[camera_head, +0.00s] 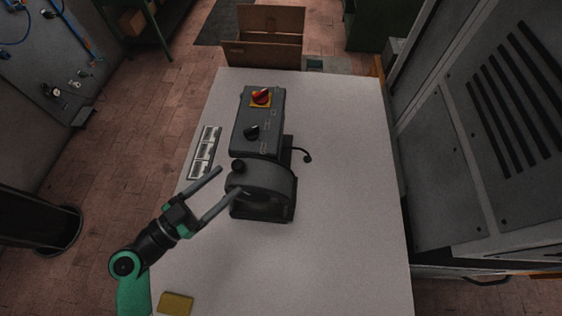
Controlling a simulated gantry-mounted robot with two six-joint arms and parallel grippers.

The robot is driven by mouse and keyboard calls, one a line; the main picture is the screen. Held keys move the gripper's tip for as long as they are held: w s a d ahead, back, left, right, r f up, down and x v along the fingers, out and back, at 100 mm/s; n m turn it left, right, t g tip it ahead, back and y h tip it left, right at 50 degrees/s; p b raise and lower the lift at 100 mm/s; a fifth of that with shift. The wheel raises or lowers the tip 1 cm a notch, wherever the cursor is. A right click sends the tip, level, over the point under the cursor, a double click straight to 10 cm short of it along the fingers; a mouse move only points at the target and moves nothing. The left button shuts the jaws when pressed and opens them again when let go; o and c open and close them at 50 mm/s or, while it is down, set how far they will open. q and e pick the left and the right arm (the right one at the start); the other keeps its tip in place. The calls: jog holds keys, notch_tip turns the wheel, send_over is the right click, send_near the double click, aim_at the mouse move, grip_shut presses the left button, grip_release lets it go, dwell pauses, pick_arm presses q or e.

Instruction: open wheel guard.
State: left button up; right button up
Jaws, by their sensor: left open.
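A dark grey machine stands on the white table, with a control box (258,120) at its far end and a rounded wheel guard (262,180) at its near end. The box carries a red switch on a yellow plate (261,97) and a black knob (251,132). A small round black knob (238,166) sits at the guard's left edge. My left gripper (229,180) is open and empty, its two fingers pointing at the guard's left side. One fingertip overlaps the guard in the picture; I cannot tell whether it touches. My right gripper is not in view.
A silver tray with compartments (204,152) lies left of the machine. A thin black lever (306,157) sticks out on its right. A yellow block (175,303) lies at the table's near left. The table's right side (350,220) is clear. A cardboard box (265,50) stands beyond the table.

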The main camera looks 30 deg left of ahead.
aim_at(248, 164)
pick_arm(q)
jog(key=shift+n+y, duration=0.8)
jog(key=shift+n, duration=0.1)
jog(key=w+f+b, duration=0.1)
jog(key=b, duration=0.1)
jog(key=w+a+f+b, duration=0.1)
jog(key=w+b, duration=0.1)
jog(key=shift+w+a+f, duration=0.1)
jog(key=shift+w+a, duration=0.05)
jog(key=shift+a, duration=0.05)
jog(key=w, duration=0.1)
jog(key=w+p, duration=0.1)
jog(key=w, duration=0.3)
jog(key=shift+d+f, duration=0.1)
jog(key=shift+d, duration=0.15)
jog(key=shift+w+f, duration=0.15)
jog(key=shift+w, duration=0.55)
grip_shut()
